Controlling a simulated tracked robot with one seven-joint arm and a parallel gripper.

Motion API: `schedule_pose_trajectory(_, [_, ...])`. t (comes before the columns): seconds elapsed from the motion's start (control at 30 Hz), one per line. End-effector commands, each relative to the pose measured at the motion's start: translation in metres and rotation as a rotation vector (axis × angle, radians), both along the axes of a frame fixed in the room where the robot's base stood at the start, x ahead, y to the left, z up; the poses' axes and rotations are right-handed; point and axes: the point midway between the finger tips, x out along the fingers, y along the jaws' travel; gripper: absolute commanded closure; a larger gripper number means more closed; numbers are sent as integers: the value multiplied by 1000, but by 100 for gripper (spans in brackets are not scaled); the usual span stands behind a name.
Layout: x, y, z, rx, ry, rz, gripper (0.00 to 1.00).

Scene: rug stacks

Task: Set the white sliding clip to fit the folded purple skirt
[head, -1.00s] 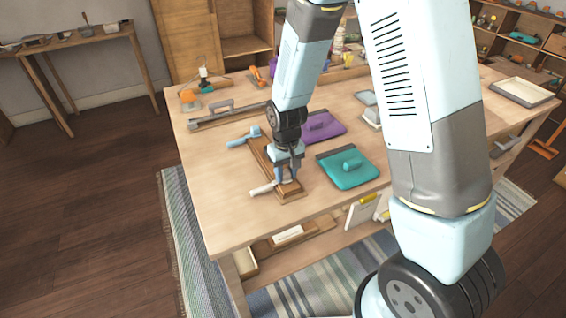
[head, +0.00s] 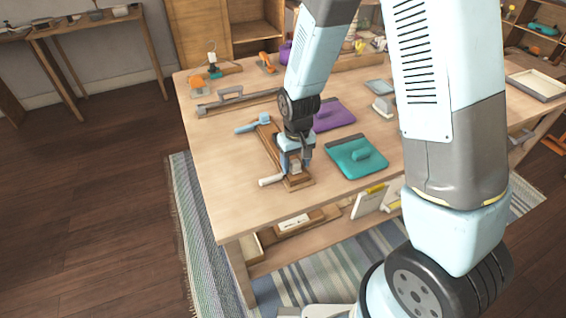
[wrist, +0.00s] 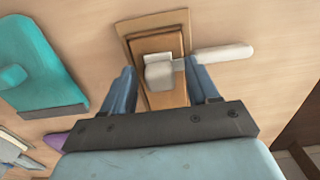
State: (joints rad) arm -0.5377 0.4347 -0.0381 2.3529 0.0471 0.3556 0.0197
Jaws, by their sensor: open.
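The white sliding clip has a pale block (wrist: 160,75) on a wooden rail and a white handle (wrist: 222,54) sticking out sideways; the handle also shows in the head view (head: 270,181). The wooden rail (head: 268,142) lies on the table, with the clip at its near end. My gripper (wrist: 160,82) is open, its blue fingers either side of the block, apparently not touching it. In the head view my gripper (head: 296,168) is low over the rail's near end and hides part of the clip. The folded purple skirt (head: 333,115) lies flat behind and right, partly hidden by my arm.
A blue clip (head: 252,124) sits at the rail's far end. A folded teal garment (head: 356,158) lies right of the rail. A long grey-handled bar (head: 236,101) lies behind. The tabletop left of the rail (head: 215,160) is clear.

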Motion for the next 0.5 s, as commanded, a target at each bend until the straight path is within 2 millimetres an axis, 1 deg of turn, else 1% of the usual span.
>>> schedule_pose_trajectory(0.17, [1, 0, 14, 2, -4, 0, 40])
schedule_pose_trajectory(0.27, [0, 0, 29, 2, -5, 0, 40])
schedule_pose_trajectory(0.5, [0, 1, 69, 3, -4, 0, 40])
